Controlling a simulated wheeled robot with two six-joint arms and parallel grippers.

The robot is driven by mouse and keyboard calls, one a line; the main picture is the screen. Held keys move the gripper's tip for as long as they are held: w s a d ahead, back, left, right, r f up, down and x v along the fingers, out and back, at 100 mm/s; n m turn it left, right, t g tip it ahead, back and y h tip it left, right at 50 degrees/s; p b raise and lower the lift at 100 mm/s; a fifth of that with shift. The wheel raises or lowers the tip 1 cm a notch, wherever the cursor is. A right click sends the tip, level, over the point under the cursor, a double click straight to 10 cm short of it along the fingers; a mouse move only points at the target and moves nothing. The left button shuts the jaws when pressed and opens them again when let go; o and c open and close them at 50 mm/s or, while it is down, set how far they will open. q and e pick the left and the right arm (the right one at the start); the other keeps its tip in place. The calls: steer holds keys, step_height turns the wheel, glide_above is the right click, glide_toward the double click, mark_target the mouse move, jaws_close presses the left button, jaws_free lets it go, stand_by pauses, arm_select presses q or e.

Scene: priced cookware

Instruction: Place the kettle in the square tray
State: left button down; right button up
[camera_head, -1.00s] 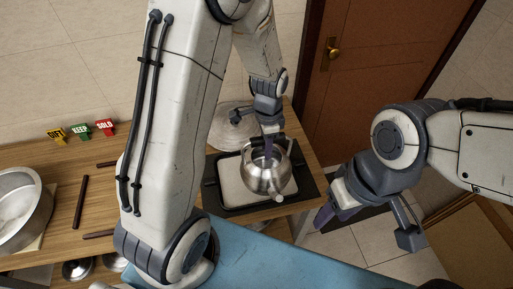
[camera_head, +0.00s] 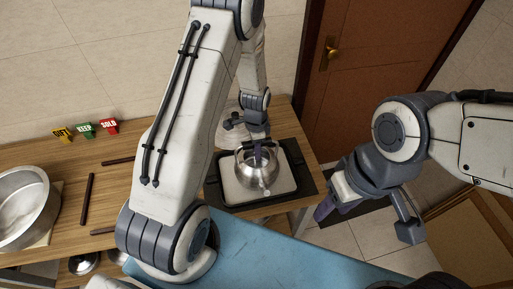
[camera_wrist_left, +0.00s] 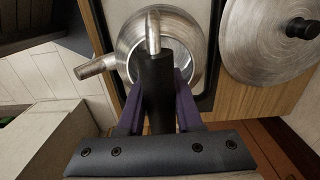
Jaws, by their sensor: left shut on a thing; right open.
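The silver kettle (camera_head: 257,174) is over the square tray, a dark-rimmed tray (camera_head: 222,196) with a pale inside, at the right end of the wooden table. I cannot tell whether its base touches the tray. My left gripper (camera_head: 259,148) is shut on the kettle's dark handle, above the kettle. In the left wrist view the purple fingers (camera_wrist_left: 160,105) close around the black handle, with the kettle (camera_wrist_left: 135,40) beyond and its spout to the left. My right gripper (camera_head: 330,208) is open and empty, right of the table over the floor.
A round metal lid (camera_head: 230,120) lies behind the tray; it also shows in the left wrist view (camera_wrist_left: 262,45). A large metal pot (camera_head: 22,205) stands at the far left. Dark bars (camera_head: 88,200) and three coloured signs (camera_head: 86,130) are on the table. A door (camera_head: 355,90) is behind.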

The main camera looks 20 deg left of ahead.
arm_select(q)
steer(key=shift+f, duration=0.15)
steer(key=c, duration=0.6)
jaws_free()
